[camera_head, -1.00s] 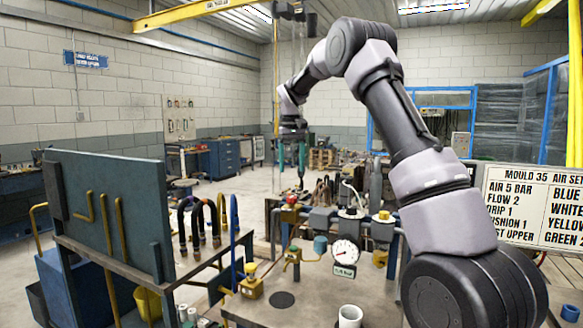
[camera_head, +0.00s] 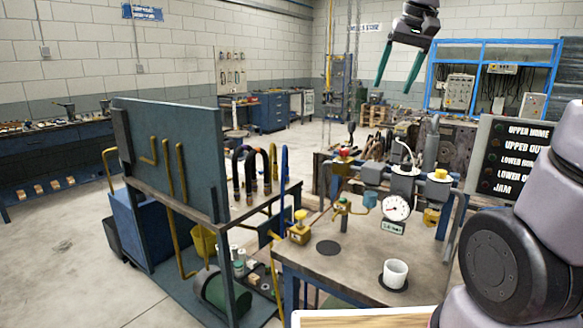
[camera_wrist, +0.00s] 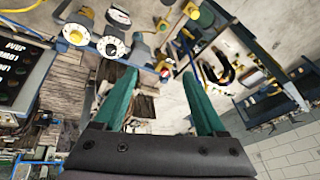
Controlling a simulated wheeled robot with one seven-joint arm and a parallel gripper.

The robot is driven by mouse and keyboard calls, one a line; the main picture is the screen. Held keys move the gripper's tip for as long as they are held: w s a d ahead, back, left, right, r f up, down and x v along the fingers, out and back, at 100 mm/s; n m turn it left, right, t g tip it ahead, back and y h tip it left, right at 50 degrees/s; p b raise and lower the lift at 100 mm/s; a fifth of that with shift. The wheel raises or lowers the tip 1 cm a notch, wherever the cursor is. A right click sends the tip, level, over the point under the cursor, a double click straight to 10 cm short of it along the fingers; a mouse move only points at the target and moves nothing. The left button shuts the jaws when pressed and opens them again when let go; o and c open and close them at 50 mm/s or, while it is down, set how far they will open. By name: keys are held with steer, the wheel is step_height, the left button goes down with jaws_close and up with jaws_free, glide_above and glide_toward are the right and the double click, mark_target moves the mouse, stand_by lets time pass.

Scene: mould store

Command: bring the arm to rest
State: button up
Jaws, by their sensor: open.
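My gripper (camera_head: 395,70) hangs at the upper right of the head view, with its two green fingers spread apart and nothing between them. The fingers point down and it is well above the floor and the benches. The wrist view also shows my gripper (camera_wrist: 168,95) open and empty, with the bench fittings seen beyond the fingers. My arm's lower links fill the right edge of the head view. The links between there and the gripper are out of the picture.
A bench (camera_head: 340,262) holds a pressure gauge (camera_head: 397,207), several valves and a white cup (camera_head: 395,273). A blue-grey upright panel (camera_head: 165,155) stands on a cart at the left. A dark sign (camera_head: 515,150) is near my arm. Open floor (camera_head: 60,240) lies at the left.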

steer(key=s+d+f+m+t, duration=0.1)
steer(key=s+f+m+t, duration=0.1)
steer(key=s, duration=1.2)
step_height(320, 180, down, 3)
steer(key=shift+s+d+r+m+t, duration=0.15)
steer(key=shift+s+m+t, duration=0.15)
steer(key=shift+s+t, duration=0.15)
